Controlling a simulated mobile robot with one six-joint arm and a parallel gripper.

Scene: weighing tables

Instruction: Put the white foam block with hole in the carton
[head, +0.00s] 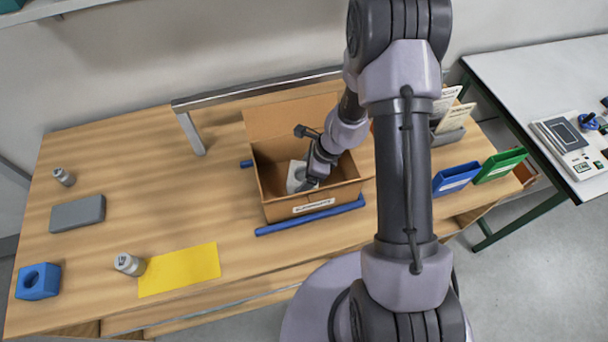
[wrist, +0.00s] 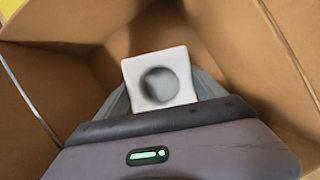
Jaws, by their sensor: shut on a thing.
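The carton (head: 335,198) is an open brown box on the wooden table, with a flap raised at the back and a label on its front. My gripper (head: 303,183) reaches down into the carton. It is shut on the white foam block with hole (wrist: 160,76), with a finger on each side of the block. The round hole faces the wrist camera. In the head view the white foam block (head: 295,176) shows inside the carton walls, partly hidden by my gripper. I cannot tell whether the block touches the carton floor.
Blue rails (head: 310,216) lie along the carton's base. A yellow sheet (head: 180,269), a metal weight (head: 129,264), a grey block (head: 77,214) and a blue block with a hole (head: 38,281) are on the left. Blue (head: 455,178) and green (head: 500,164) bins stand right.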

